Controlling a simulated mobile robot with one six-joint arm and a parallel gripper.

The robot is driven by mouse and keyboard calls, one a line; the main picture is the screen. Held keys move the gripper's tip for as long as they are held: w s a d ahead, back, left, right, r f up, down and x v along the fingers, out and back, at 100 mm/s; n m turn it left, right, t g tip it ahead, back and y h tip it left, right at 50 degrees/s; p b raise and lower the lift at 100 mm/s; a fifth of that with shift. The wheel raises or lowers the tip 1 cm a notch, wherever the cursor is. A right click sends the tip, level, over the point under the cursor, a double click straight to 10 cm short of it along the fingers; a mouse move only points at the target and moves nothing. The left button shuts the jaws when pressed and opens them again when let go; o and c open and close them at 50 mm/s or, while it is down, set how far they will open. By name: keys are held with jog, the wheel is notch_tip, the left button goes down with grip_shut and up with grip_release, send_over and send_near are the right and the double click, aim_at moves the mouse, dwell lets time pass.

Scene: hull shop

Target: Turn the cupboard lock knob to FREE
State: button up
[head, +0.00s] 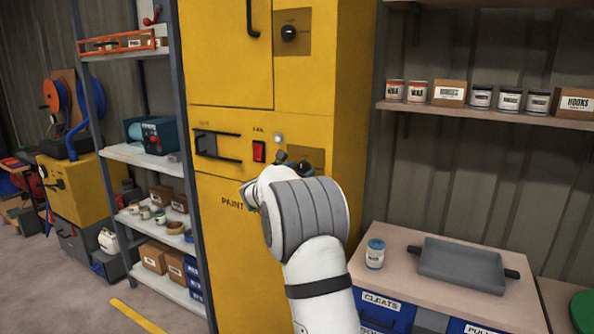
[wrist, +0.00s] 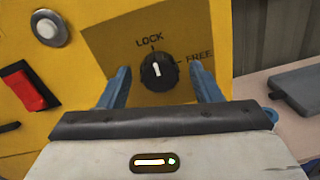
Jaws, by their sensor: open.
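A round black lock knob (wrist: 158,71) with a white pointer sits on a brown plate (wrist: 110,35) on the yellow cupboard (head: 226,265). In the wrist view the pointer stands nearly upright, toward the word LOCK. The word FREE is to the knob's right. My gripper (wrist: 160,78) is open, with one blue finger on each side of the knob. Gaps show between fingers and knob, so they look apart from it. In the head view my gripper (head: 282,160) is in front of the plate, and my wrist hides most of this area.
A red switch (head: 259,151) and a pale round button (wrist: 48,27) are left of the plate. Another black knob (head: 289,33) is higher on the cupboard. A bench (head: 400,254) with a blue-lidded jar (head: 375,254) and a grey tray (head: 461,263) stands at right.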

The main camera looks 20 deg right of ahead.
jog(key=c, duration=0.9)
jog(key=shift+a, duration=0.25)
jog(key=shift+c, duration=0.4)
jog(key=shift+d, duration=0.15)
jog(key=m+b, duration=0.1)
jog(key=b, duration=0.1)
jog(key=m+b, duration=0.1)
jog(key=b, duration=0.2)
jog(key=shift+s+d+f+m, duration=0.1)
jog(key=shift+f+m, duration=0.15)
jog(key=shift+m, duration=0.15)
jog(key=m+b, duration=0.5)
jog(key=b, duration=0.2)
jog(key=shift+s+d+y, duration=0.1)
jog(key=shift+y, duration=0.2)
jog(key=m+b, duration=0.5)
jog(key=shift+r+m+b, duration=0.1)
jog(key=shift+m+b, duration=0.2)
jog(key=shift+b, duration=0.1)
jog(key=shift+r+m+b, duration=0.15)
jog(key=shift+m+b, duration=1.65)
jog(key=shift+m, duration=0.2)
